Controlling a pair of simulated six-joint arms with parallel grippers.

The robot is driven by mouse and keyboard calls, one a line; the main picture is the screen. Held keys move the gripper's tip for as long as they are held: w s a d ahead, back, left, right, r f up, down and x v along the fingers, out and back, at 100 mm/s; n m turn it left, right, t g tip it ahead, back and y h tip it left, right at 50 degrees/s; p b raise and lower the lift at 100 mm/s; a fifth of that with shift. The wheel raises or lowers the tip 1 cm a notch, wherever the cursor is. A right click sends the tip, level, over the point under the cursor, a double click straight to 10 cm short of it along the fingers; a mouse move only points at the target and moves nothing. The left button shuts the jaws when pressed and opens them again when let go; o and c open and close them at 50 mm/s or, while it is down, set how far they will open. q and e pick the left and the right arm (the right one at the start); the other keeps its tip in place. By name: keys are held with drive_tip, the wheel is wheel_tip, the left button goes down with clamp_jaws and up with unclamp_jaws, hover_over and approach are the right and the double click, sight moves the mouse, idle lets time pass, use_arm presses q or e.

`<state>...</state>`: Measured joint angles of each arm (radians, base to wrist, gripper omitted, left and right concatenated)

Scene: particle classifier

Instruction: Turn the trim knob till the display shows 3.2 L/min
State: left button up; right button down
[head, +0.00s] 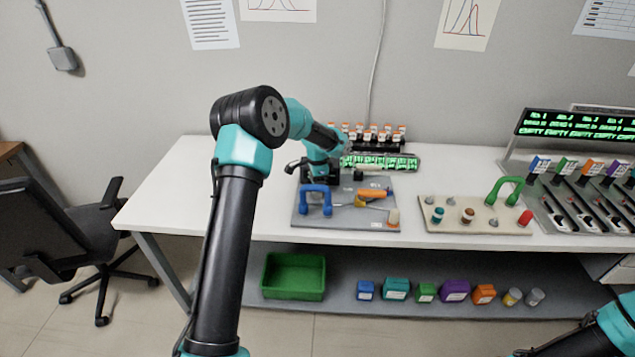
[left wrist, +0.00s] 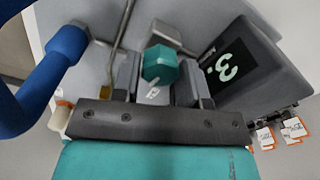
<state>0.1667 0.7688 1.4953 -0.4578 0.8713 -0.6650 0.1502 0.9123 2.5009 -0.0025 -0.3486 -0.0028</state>
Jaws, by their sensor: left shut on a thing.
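The trim knob (left wrist: 160,62) is teal and faceted, with a small white mark beside its near edge in the left wrist view. My left gripper (left wrist: 157,76) is shut on it, with one grey finger on each side. The display (left wrist: 238,68) is a dark screen right of the knob, turned on its side. It shows a green 3 and a point; the rest of the reading is hidden by the right finger. In the head view my left gripper (head: 322,178) is over the grey board (head: 345,217), and the knob is hidden there. Only part of my right arm shows at the lower right.
A blue handle (head: 316,197) stands on the grey board, close to my left gripper; it curves along the left wrist view. An orange-handled tool (head: 372,194) lies nearby. A beige board (head: 470,226) with a green handle (head: 503,189) stands to the right. The table's left end is clear.

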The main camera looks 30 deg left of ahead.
use_arm(q)
drive_tip(key=shift+r, duration=0.1)
drive_tip(key=o, duration=0.9)
drive_tip(key=shift+o, duration=0.2)
wheel_tip(320, 180, up, 17)
drive_tip(key=shift+r, duration=0.15)
idle(0.5)
